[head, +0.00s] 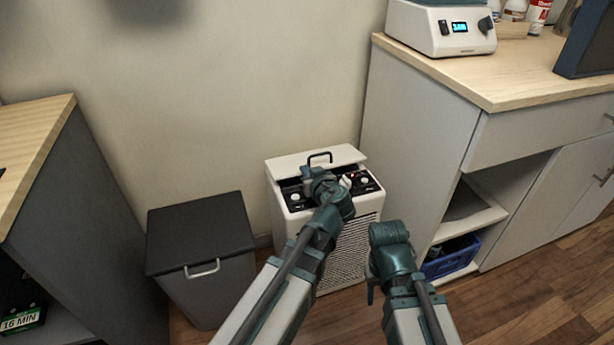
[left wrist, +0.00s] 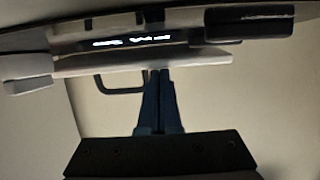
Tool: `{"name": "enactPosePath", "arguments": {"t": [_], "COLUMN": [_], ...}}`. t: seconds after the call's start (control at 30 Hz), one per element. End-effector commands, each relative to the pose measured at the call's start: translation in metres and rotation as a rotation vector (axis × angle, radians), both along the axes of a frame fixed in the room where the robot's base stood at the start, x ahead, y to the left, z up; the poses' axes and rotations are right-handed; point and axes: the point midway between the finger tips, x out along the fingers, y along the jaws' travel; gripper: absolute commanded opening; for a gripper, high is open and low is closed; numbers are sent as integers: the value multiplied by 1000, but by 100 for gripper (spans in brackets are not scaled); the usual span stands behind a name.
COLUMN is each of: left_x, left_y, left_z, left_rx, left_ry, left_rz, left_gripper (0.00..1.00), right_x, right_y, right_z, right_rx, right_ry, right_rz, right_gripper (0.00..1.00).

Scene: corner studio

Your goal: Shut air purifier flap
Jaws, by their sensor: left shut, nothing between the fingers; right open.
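The white air purifier (head: 345,255) stands on the floor against the wall, with a grille on its front. Its white flap (head: 290,163) with a black handle (head: 320,156) is at the rear of the top, and the black control panel with knobs (head: 363,181) is uncovered in front of it. My left gripper (head: 308,183) is over the panel, close to the flap. In the left wrist view its shut, empty fingers (left wrist: 160,75) reach a pale slab edge beside a black handle (left wrist: 120,85); contact is unclear. My right gripper (head: 372,290) is open, low in front of the purifier.
A grey bin (head: 200,235) with a dark lid stands left of the purifier. A cabinet (head: 415,150) with a wooden top stands close on the right, with a blue crate (head: 452,258) on its low shelf. A wooden-topped unit (head: 40,140) is far left.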

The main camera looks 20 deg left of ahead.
Motion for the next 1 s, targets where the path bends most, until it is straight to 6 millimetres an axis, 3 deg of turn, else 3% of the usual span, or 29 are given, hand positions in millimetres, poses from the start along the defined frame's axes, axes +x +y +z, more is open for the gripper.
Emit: {"name": "enactPosePath", "arguments": {"t": [0.3, 1.0], "left_x": [1, 0], "left_y": [1, 1], "left_z": [-19, -21], "left_rx": [-1, -1], "left_ry": [2, 2], "left_rz": [0, 0], "left_gripper": [0, 0], "right_x": [0, 0], "right_y": [0, 0], "right_z": [-19, -20], "right_rx": [0, 1], "right_ry": [-1, -2], "right_rz": [0, 0], "right_gripper": [50, 50]}}
